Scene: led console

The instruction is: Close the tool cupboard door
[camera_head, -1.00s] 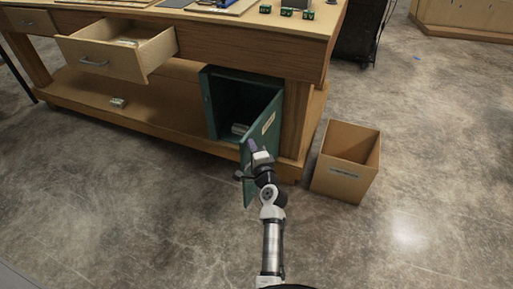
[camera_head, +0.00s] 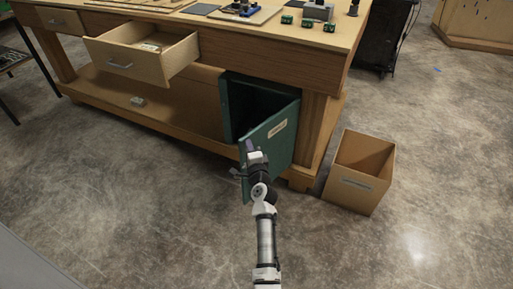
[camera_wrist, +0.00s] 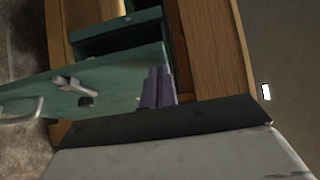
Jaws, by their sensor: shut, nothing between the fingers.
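The green tool cupboard (camera_head: 228,108) stands under the right end of the wooden bench. Its green door (camera_head: 279,145) is hinged at the right and stands partly open, with a pale label on its outer face. My gripper (camera_head: 250,147) is at the door's left, free-edge side, with its fingers shut and empty. In the wrist view the purple-grey fingers (camera_wrist: 158,88) lie close together against or just in front of the green door (camera_wrist: 115,82); whether they touch it I cannot tell. A grey handle (camera_wrist: 72,84) shows on the door there. The cupboard's inside is mostly dark.
An open cardboard box (camera_head: 357,185) stands on the floor right of the door. A bench drawer (camera_head: 140,60) is pulled out at the upper left. A small item (camera_head: 137,100) lies on the lower shelf (camera_head: 165,113). The floor in front is clear.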

